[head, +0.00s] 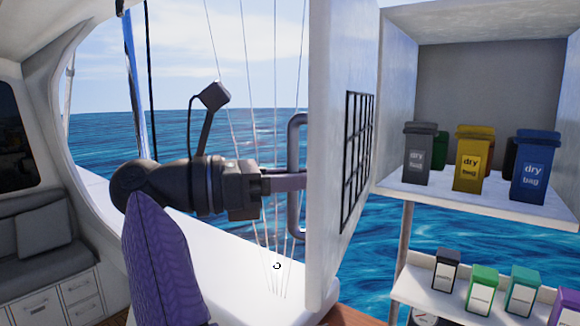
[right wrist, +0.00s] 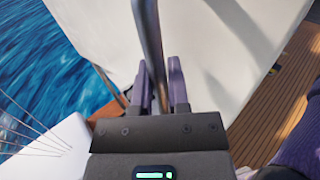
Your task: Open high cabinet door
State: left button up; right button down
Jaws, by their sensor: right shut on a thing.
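The high cabinet door (head: 328,130) is a white panel, swung open and seen nearly edge-on in the head view, with a dark grid on its inner face. Its grey bar handle (head: 291,135) is on the left, outer face. My right gripper (head: 288,183) is shut on the handle. In the right wrist view, my right gripper's fingers (right wrist: 160,82) stand on either side of the handle (right wrist: 148,30), in front of the white door panel (right wrist: 215,50). The cabinet (head: 476,30) shows its open inside at the upper right. My left gripper is not in view.
Grey, yellow and blue dry-bag bins (head: 472,160) stand on the cabinet floor. A lower shelf (head: 412,288) holds several small boxes. A sofa (head: 45,245) is at the left. Thin lines and open water lie behind the arm.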

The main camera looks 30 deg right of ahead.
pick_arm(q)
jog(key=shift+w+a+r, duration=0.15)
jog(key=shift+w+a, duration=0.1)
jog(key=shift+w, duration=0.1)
pick_arm(e)
jog(key=shift+w+a+g, duration=0.2)
jog(key=shift+w+g, duration=0.1)
jog(key=shift+w, duration=0.05)
jog(key=c, duration=0.6)
grip_release()
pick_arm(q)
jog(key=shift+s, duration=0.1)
